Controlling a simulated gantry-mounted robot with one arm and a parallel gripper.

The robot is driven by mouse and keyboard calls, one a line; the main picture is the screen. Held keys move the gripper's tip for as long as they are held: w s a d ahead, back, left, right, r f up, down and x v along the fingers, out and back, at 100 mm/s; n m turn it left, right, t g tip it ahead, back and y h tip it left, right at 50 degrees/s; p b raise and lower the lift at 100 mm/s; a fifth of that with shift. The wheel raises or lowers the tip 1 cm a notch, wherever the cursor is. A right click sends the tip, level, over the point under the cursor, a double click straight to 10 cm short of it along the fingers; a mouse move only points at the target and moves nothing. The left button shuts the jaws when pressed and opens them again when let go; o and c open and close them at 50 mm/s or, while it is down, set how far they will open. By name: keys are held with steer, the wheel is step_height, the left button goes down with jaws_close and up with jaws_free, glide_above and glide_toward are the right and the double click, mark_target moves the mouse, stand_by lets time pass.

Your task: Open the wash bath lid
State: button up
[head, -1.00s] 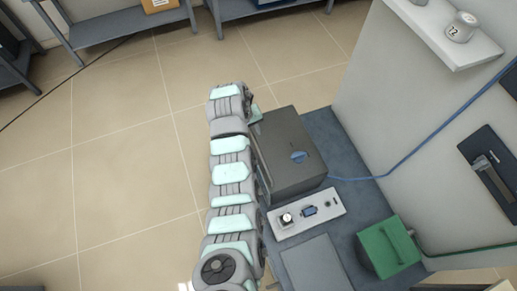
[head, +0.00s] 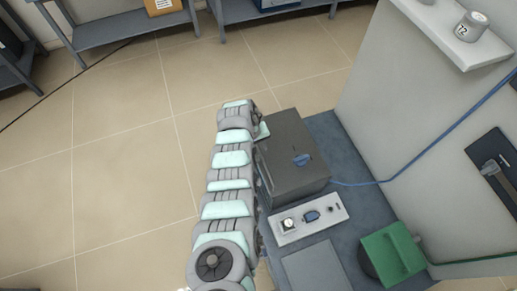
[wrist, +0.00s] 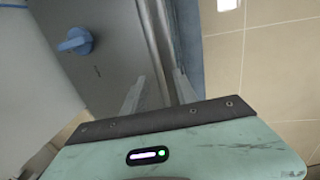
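A dark grey box (head: 285,140) with a blue knob (head: 302,160) on its top face stands on the blue-grey bench; it looks like the wash bath, with its top closed. In the wrist view the box's grey face (wrist: 105,62) and blue knob (wrist: 75,41) show at the upper left. My gripper (wrist: 158,88) is open, its two pale fingers apart at the edge of the box, with nothing seen held between them. Whether a finger touches the box cannot be told. In the head view my arm runs along the box's left side and hides the gripper.
A white panel (head: 308,219) with a dial and a blue switch lies in front of the box. A green box (head: 393,254) is at the lower right. A blue hose (head: 375,183) runs from the box to a pale wall block (head: 400,90). Tiled floor at left is free.

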steer(key=shift+w+f, duration=0.1)
steer(key=shift+f, duration=0.2)
steer(key=shift+c, duration=0.3)
jaws_close()
stand_by(1.1)
